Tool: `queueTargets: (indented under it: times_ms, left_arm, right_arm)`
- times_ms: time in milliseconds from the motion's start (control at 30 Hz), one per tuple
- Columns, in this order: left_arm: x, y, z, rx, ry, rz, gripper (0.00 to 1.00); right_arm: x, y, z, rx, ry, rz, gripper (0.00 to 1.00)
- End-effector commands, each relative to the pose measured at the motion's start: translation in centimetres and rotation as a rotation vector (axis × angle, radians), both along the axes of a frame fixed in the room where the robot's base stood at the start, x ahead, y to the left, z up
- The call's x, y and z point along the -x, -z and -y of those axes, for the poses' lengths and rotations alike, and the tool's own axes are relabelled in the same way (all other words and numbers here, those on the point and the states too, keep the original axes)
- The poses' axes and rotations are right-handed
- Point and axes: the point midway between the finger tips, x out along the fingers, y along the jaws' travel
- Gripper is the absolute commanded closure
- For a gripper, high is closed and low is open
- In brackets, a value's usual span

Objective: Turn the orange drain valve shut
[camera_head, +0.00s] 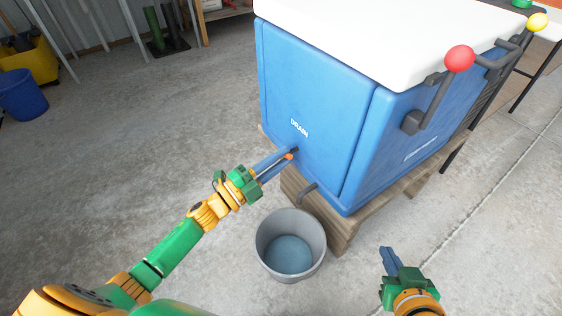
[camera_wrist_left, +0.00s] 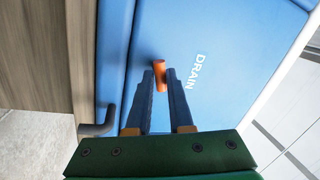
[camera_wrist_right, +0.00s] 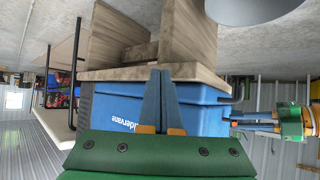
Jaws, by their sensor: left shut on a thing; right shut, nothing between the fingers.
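The orange drain valve (camera_head: 289,156) is a small handle on the front of the blue cooler (camera_head: 330,110), just below the word DRAIN. It also shows in the left wrist view (camera_wrist_left: 160,76), between the fingertips. My left gripper (camera_head: 284,160) is shut on the valve handle; its fingers reach it from the lower left. The fingers also show in the left wrist view (camera_wrist_left: 160,90). My right gripper (camera_head: 388,254) is shut and empty, low over the floor to the right of the bucket. A dark drain spout (camera_head: 308,189) sticks out low on the cooler.
A grey bucket (camera_head: 267,238) with bluish contents stands below the spout. The cooler rests on a wooden pallet (camera_head: 345,230).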

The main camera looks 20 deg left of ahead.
Motion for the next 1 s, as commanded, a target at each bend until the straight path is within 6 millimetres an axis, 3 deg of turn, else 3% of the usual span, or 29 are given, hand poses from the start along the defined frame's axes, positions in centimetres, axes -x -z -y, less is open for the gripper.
queueTargets:
  times_ms: [200, 500, 733, 1000]
  left_arm:
    - [-0.1, 0.2, -0.1, -0.128, 0.0, 0.101, 1.0]
    - [-0.1, 0.2, -0.1, -0.244, -0.001, 0.191, 1.0]
    - [-0.1, 0.1, -0.1, -0.279, 0.0, 0.219, 1.0]
    - [-0.1, 0.0, -0.1, -0.287, 0.0, 0.225, 1.0]
  right_arm:
    - [-3.1, -5.2, -1.4, -0.062, -0.023, 0.317, 1.0]
    - [-4.1, -10.8, -2.3, -0.122, -0.045, 0.603, 1.0]
    - [-4.0, -12.7, -2.5, -0.141, -0.051, 0.695, 1.0]
    - [-4.0, -13.1, -2.6, -0.145, -0.052, 0.712, 1.0]
